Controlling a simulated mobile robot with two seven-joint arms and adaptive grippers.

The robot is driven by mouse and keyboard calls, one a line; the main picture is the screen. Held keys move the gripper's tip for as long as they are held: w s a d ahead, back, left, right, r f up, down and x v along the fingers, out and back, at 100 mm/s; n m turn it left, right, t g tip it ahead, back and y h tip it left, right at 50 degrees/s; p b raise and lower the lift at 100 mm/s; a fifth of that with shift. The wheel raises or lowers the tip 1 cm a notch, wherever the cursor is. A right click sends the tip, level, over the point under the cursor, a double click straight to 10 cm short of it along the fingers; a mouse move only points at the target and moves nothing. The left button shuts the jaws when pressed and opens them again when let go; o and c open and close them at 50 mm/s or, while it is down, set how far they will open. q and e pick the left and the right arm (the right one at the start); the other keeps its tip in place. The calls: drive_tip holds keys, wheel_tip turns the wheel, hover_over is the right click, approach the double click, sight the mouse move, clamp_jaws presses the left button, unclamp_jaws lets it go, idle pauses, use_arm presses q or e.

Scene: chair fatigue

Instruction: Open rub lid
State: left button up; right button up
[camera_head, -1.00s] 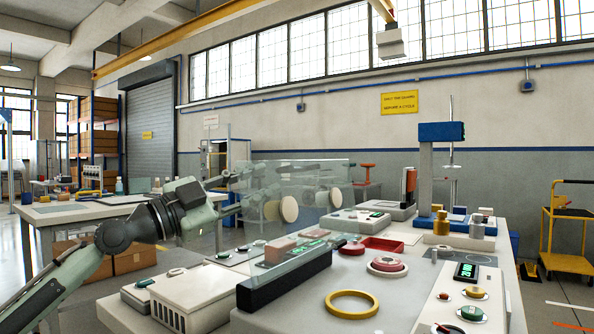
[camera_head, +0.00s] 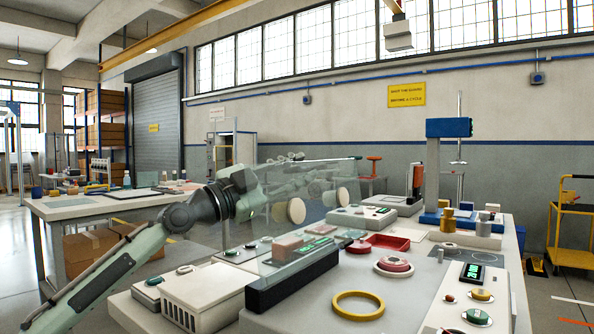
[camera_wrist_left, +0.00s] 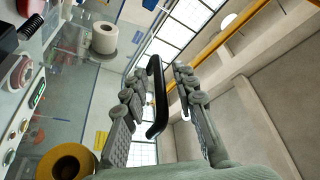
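The rub lid (camera_head: 285,240) is a clear panel standing over the rub tester, seen faintly in the head view. A black bar handle (camera_wrist_left: 157,97) shows in the left wrist view. My left gripper (camera_head: 322,187) reaches in from the left and is seen partly through the clear panel. In the wrist view, its two fingers (camera_wrist_left: 158,75) are spread, with the handle between them and gaps showing on both sides. Whether a finger touches the handle is unclear. My right gripper is out of view.
A thick black bar (camera_head: 293,283) lies along the tester's front. Two cream discs (camera_head: 297,210) show by the panel. A yellow ring (camera_head: 357,305), red tray (camera_head: 389,242) and red button (camera_head: 394,264) sit to the right. A vented white box (camera_head: 205,295) stands in front.

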sight(309, 166)
use_arm(q)
clamp_jaws()
drive_tip(key=shift+s+d, duration=0.15)
drive_tip(key=shift+d, duration=0.05)
drive_tip(key=shift+s+d+r+m+b, duration=0.2)
drive_tip(key=shift+s+d+m+b, duration=0.25)
drive_tip(key=shift+m+b, duration=0.3)
drive_tip(key=shift+s+d+r+m+g+p, duration=0.25)
drive_tip(key=shift+s+d+m+g, duration=0.15)
drive_tip(key=shift+d+m, duration=0.25)
drive_tip(key=shift+s+d+r+m+g+p, duration=0.15)
drive_tip(key=shift+s+d+r+m+g, duration=0.2)
drive_tip(key=shift+d+m, duration=0.2)
drive_tip(key=shift+s+d+f+m, duration=0.15)
drive_tip(key=shift+s+d+m, duration=0.1)
drive_tip(key=shift+d+m, duration=0.1)
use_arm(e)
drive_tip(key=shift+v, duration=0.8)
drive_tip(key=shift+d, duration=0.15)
